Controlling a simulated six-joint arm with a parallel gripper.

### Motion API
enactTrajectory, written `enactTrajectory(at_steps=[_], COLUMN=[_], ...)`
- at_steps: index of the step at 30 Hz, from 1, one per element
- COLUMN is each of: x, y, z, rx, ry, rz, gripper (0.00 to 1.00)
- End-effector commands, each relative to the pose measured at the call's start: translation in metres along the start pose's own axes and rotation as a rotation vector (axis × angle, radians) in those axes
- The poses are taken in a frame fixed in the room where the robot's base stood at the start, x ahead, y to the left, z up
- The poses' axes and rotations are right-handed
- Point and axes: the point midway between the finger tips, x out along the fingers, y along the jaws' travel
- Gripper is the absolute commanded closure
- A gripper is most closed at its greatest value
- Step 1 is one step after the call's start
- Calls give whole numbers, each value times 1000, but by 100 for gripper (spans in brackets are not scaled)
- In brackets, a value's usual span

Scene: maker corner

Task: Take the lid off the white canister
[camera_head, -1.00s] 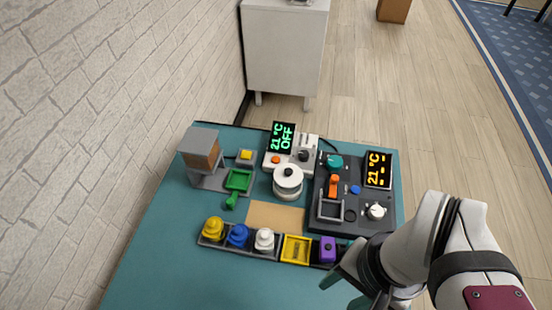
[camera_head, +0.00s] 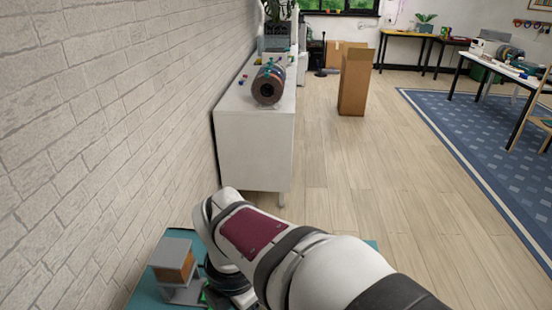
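The white canister does not show in the current view; my arm covers most of the table where it stood a second ago. My gripper's fingers are not visible either; only my wrist and arm links show, reaching over the table from the lower right. Whether the gripper touches the canister or its lid cannot be told.
A grey block with a brown face (camera_head: 175,260) stands on the teal table (camera_head: 145,292) at lower left, by the brick wall (camera_head: 100,120). A white cabinet (camera_head: 254,150) carries a dark cylinder (camera_head: 268,84). A cardboard box (camera_head: 355,82) stands on open wooden floor.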

Motion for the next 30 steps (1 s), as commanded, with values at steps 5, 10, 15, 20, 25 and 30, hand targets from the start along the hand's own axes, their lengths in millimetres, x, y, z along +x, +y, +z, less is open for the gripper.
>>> enactTrajectory(at_steps=[5, 10, 15, 20, 25, 30], x=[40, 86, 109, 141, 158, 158], y=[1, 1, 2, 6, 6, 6], z=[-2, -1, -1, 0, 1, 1], rx=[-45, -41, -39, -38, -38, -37], ry=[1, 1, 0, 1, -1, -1], rz=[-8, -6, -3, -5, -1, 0], gripper=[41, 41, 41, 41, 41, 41])
